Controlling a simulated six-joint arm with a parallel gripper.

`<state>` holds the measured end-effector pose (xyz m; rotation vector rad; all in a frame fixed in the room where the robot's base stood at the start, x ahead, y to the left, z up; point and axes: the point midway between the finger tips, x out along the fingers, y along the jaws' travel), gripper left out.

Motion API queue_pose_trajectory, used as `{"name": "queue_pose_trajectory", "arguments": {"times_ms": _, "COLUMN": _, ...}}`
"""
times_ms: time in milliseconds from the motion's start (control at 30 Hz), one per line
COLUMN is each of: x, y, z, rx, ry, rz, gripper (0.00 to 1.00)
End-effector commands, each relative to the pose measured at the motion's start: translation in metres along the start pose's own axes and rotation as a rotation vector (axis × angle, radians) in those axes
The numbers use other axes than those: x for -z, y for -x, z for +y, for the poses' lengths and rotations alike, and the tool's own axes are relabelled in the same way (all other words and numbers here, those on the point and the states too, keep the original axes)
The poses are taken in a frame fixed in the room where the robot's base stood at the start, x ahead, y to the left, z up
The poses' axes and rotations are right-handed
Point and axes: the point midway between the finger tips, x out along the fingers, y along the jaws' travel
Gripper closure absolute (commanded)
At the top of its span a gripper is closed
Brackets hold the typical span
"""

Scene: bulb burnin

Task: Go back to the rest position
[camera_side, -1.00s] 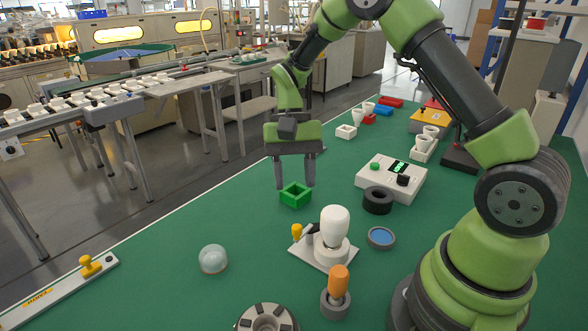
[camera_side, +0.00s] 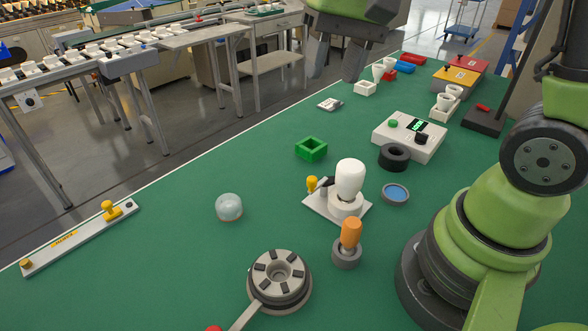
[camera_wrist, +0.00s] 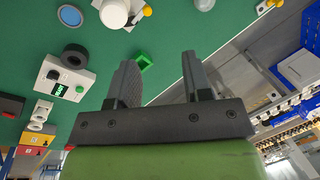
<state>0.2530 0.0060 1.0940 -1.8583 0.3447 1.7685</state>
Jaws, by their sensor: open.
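My gripper (camera_side: 333,77) is at the top of the side view, raised above the far part of the green table. Its two dark fingers point down, spread apart, with nothing between them. Its upper body and much of my arm are cut off by the top edge. In the wrist view my gripper (camera_wrist: 160,66) is also open and empty. The green square holder (camera_side: 311,148) stands on the table, apart from the fingers; it also shows in the wrist view (camera_wrist: 144,61), beyond the fingers.
A white bulb (camera_side: 350,180) stands upright in a socket base. A clear dome (camera_side: 229,207), an orange-handled tool (camera_side: 350,235), a black ring (camera_side: 394,156) and a white meter box (camera_side: 409,136) are nearby. Cups and coloured boxes (camera_side: 459,77) stand at the far right.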

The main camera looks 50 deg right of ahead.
Motion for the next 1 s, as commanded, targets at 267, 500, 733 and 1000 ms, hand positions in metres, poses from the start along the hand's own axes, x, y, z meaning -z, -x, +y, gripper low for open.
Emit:
{"name": "queue_pose_trajectory", "arguments": {"times_ms": 267, "x": -0.065, "y": 0.044, "z": 0.014, "rx": 0.137, "ry": 0.163, "rz": 0.275, "gripper": 0.55}}
{"name": "queue_pose_trajectory", "arguments": {"times_ms": 500, "x": -0.098, "y": 0.050, "z": 0.029, "rx": 0.216, "ry": 0.249, "rz": 0.432, "gripper": 0.55}}
{"name": "queue_pose_trajectory", "arguments": {"times_ms": 733, "x": -0.105, "y": 0.050, "z": 0.033, "rx": 0.234, "ry": 0.269, "rz": 0.468, "gripper": 0.55}}
{"name": "queue_pose_trajectory", "arguments": {"times_ms": 1000, "x": -0.104, "y": 0.050, "z": 0.032, "rx": 0.234, "ry": 0.268, "rz": 0.467, "gripper": 0.55}}
